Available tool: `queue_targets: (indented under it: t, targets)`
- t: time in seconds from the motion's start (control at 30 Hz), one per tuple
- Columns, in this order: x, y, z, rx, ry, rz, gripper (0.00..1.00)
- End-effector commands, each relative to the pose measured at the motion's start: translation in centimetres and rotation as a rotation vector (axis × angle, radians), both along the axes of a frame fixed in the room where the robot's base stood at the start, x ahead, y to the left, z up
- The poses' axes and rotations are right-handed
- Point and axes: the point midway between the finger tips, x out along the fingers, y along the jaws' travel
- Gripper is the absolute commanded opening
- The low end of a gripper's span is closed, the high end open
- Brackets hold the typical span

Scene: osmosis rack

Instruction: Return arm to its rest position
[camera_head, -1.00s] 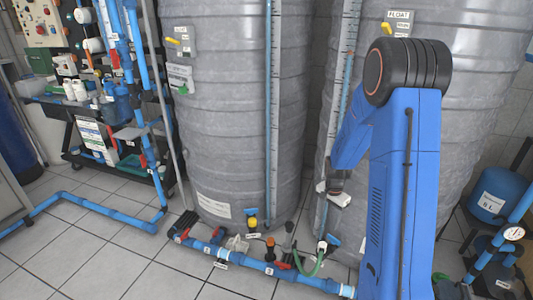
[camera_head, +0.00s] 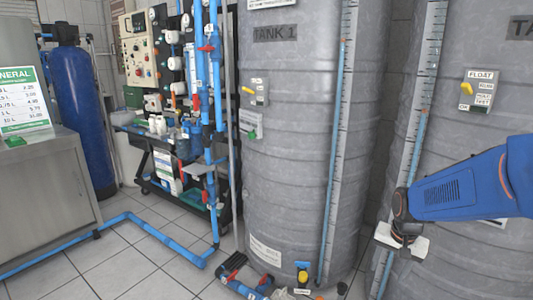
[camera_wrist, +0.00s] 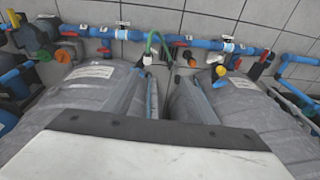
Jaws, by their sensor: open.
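My blue arm reaches in from the right edge of the head view, in front of the right-hand grey tank. My gripper (camera_head: 402,241), with pale fingers, is at its end, beside the tank's level scale. The jaws are open, and nothing shows between them. In the wrist view, a dark and white part of my gripper fills the bottom, and its fingertips are not clear.
Grey TANK 1 (camera_head: 295,150) stands at the centre. A blue floor pipe (camera_head: 165,238) runs left across the tiles. An equipment rack (camera_head: 180,150), a metal cabinet (camera_head: 50,200) and a blue cylinder (camera_head: 83,120) stand to the left. Blue pipework with valves (camera_wrist: 200,43) shows in the wrist view.

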Motion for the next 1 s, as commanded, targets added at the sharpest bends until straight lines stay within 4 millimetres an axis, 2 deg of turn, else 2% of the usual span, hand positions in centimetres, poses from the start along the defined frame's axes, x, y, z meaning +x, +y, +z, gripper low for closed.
queue_targets:
  t: [0.03,0.2,0.5,0.8,1.0]
  targets:
    - [-1.0,0.6,1.1,-0.007,-0.014,0.03,0.52]
    - [-4.1,2.1,3.7,-0.028,-0.05,0.133,0.52]
    - [-10.0,4.4,7.2,-0.071,-0.113,0.312,0.52]
    - [-16.2,6.1,9.2,-0.119,-0.173,0.485,0.52]
    - [-19.2,6.7,9.7,-0.145,-0.201,0.571,0.52]
